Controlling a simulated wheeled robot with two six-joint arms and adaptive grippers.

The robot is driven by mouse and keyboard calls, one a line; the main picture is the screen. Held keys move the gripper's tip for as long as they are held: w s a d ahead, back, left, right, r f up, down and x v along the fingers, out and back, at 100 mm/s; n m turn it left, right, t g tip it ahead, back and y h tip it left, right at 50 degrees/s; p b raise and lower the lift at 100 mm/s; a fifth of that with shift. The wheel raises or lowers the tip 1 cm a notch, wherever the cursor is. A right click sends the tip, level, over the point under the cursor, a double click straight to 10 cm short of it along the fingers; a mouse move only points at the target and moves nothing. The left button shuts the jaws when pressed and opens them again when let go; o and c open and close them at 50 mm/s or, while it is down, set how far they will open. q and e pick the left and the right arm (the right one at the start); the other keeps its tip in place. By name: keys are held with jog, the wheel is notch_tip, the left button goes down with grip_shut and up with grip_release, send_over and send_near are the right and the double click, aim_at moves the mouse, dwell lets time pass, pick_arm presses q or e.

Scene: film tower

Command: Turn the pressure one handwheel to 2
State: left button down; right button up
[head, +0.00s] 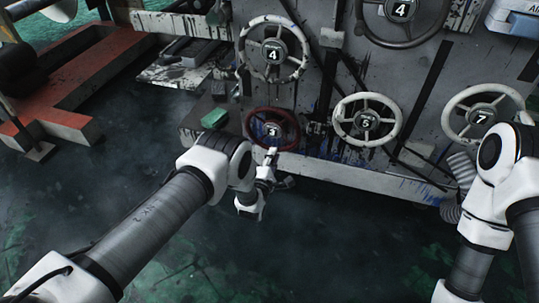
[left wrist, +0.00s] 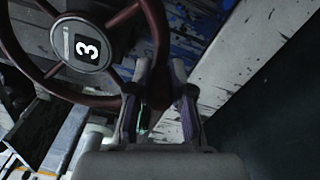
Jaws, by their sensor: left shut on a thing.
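A dark red handwheel (head: 271,130) is low on the grey panel in the head view, and its hub shows the number 3. It also fills the upper left of the left wrist view (left wrist: 88,47). My left gripper (head: 270,158) is at the lower edge of this wheel. In the left wrist view its two fingers (left wrist: 163,100) stand on either side of the red rim and are shut on it. The lettering on the hub is too small to read. My right arm shows at the right edge of the head view, but its gripper is not visible.
White handwheels stand around the red one: one above marked 4 (head: 273,54), one right marked 5 (head: 366,120), one far right marked 7 (head: 483,115). A dark wheel marked 4 (head: 403,10) is at the top. A red-topped ledge (head: 75,75) lies left. The floor in front is clear.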

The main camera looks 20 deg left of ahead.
pick_arm(q)
jog(key=shift+d, duration=0.15)
dwell(0.3)
jog(key=c, duration=1)
grip_release()
jog(key=shift+c, duration=0.2)
jog(key=s, duration=1.2)
jog(key=shift+a, duration=0.2)
